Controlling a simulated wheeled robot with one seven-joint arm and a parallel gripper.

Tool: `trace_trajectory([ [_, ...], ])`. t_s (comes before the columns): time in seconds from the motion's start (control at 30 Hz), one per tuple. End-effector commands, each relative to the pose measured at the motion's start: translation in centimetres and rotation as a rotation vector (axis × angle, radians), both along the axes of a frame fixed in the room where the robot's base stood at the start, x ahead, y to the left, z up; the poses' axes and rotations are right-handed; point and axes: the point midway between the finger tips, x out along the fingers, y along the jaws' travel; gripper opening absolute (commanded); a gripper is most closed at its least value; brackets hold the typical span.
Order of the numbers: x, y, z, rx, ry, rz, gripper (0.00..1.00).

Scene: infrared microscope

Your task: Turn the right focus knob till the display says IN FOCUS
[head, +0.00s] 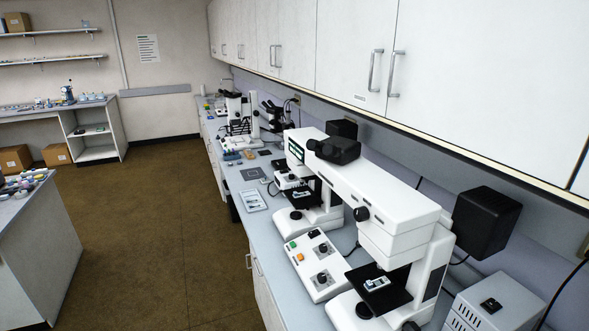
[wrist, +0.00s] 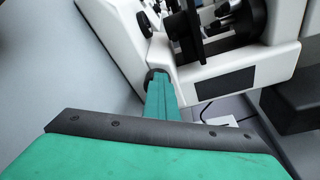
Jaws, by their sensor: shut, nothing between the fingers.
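The white infrared microscope (head: 400,235) stands on the bench at the right in the head view. A dark focus knob (head: 363,310) sits low on its base, and another dark knob (head: 410,326) is at the bottom edge of the picture. The display (head: 296,152) is a small green-lit panel, too small to read. In the wrist view, my gripper (wrist: 161,76) has its teal fingers shut and empty. Its tips reach a dark round knob (wrist: 151,73) on the white base, mostly hidden behind them; I cannot tell whether they touch. My gripper is not seen in the head view.
A white control box (head: 318,265) with knobs and coloured buttons stands left of the microscope. A black box (head: 486,222) and a grey unit (head: 494,300) are at the right. White cupboards (head: 350,50) hang above the bench. The brown floor (head: 170,220) is clear.

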Motion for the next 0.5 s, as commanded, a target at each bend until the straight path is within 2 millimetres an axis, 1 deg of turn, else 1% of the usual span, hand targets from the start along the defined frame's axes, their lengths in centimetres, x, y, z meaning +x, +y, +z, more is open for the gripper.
trace_trajectory([
  [0.03,-0.06,0.05,-0.37,0.002,0.005,-0.002,0.00],
  [0.13,-0.06,0.19,-0.56,0.002,0.004,-0.001,0.00],
  [0.5,-0.38,0.60,-0.08,0.000,0.002,-0.003,0.00],
])
